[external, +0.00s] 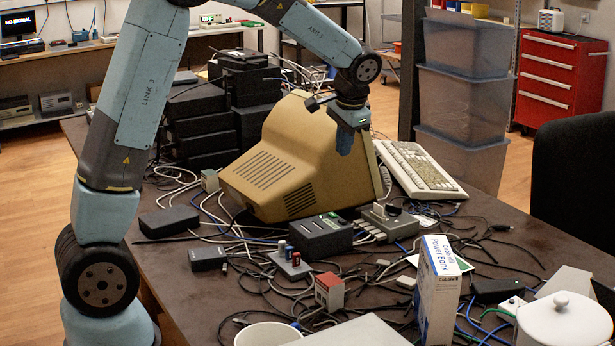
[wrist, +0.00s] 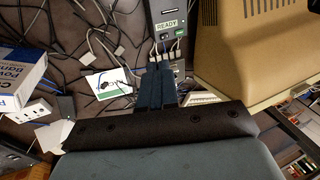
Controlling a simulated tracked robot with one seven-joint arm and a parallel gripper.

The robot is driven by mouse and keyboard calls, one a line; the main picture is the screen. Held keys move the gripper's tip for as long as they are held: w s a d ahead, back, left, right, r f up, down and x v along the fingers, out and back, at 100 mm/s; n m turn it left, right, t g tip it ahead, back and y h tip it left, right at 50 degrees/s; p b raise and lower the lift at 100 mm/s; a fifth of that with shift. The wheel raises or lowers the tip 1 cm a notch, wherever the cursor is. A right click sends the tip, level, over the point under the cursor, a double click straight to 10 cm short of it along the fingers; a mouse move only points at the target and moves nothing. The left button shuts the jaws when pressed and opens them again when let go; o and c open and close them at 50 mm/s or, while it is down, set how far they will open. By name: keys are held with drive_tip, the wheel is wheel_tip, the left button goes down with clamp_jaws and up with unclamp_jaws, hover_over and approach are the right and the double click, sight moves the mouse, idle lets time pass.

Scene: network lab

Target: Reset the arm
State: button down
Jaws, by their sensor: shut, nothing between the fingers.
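My gripper (external: 345,143) hangs down from the raised arm, in front of the beige CRT monitor (external: 265,170) in the external view. Its blue fingers are together with nothing between them. In the wrist view the shut fingers (wrist: 160,75) point toward a dark box with a READY label (wrist: 168,24) and plugged-in cables. The monitor also fills the upper right of the wrist view (wrist: 235,50). My arm is bent at the elbow, reaching over the cluttered table.
The table (external: 520,235) is crowded with tangled cables, dark adapters and a power bank box (external: 440,290). A white pot (external: 563,322) stands at the front right. Black boxes (external: 200,125) are stacked behind left. A dark chair (external: 572,170) stands at right.

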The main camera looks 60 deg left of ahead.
drive_tip(key=s+d+r+t+h, duration=0.1)
drive_tip(key=s+d+r, duration=0.2)
drive_tip(key=s, duration=0.9)
drive_tip(key=s+d+r+t+h, duration=0.1)
drive_tip(key=s+d+r, duration=0.3)
drive_tip(key=s, duration=0.8)
drive_tip(key=s+d+r+t+h, duration=0.1)
drive_tip(key=s+d+r+t, duration=0.1)
drive_tip(key=s+d, duration=0.5)
drive_tip(key=s+r, duration=0.1)
drive_tip(key=s, duration=0.4)
drive_tip(key=shift+r+t, duration=0.3)
drive_tip(key=shift+r, duration=0.05)
